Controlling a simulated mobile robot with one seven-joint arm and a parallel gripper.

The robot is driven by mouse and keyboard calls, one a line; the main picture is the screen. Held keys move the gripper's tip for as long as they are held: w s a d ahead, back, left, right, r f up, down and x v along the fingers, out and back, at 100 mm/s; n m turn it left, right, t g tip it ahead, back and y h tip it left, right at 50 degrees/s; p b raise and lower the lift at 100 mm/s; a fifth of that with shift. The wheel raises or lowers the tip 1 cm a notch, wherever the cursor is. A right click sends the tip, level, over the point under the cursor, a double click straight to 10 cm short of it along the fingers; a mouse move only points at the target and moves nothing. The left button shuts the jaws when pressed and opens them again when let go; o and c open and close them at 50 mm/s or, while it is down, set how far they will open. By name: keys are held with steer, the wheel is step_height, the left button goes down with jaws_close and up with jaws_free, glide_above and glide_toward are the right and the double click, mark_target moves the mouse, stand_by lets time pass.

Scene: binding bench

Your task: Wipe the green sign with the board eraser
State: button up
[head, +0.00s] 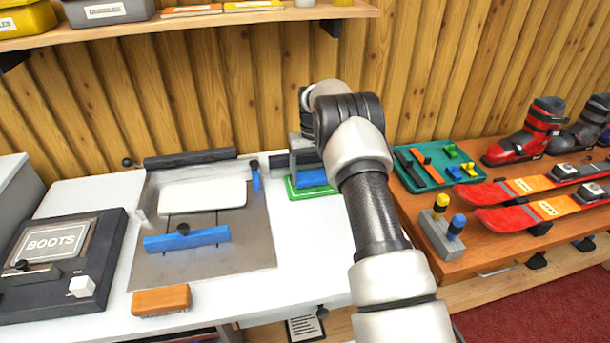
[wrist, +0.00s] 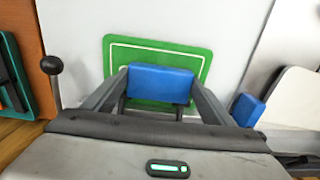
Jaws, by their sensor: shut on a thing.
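The green sign (head: 318,193) lies flat on the white bench below my arm. It also shows in the wrist view (wrist: 160,48), with a thin pale border line; its lower part is hidden by my gripper and the block. My gripper (head: 308,172) is over the sign, shut on a blue block that appears to be the board eraser (head: 312,177). In the wrist view the eraser (wrist: 160,84) sits between the fingers, over the sign's middle and lower part. I cannot tell for sure whether it touches the sign.
Left of the sign is a grey metal plate (head: 240,254) with a white pad and a blue bar. A brown brush-like block (head: 161,300) lies at the bench's front. A teal tray (head: 430,181) and red skis (head: 520,216) are on the wooden bench at right.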

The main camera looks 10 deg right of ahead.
mark_target(323, 175)
steer(key=shift+d, duration=3.95)
steer(key=shift+a+f, duration=0.15)
steer(key=shift+a, duration=1.95)
steer(key=shift+a+r, duration=0.2)
steer(key=shift+a, duration=3.05)
steer(key=shift+a+f, duration=0.1)
steer(key=shift+a, duration=1.65)
step_height(323, 175, up, 6)
steer(key=p, duration=0.3)
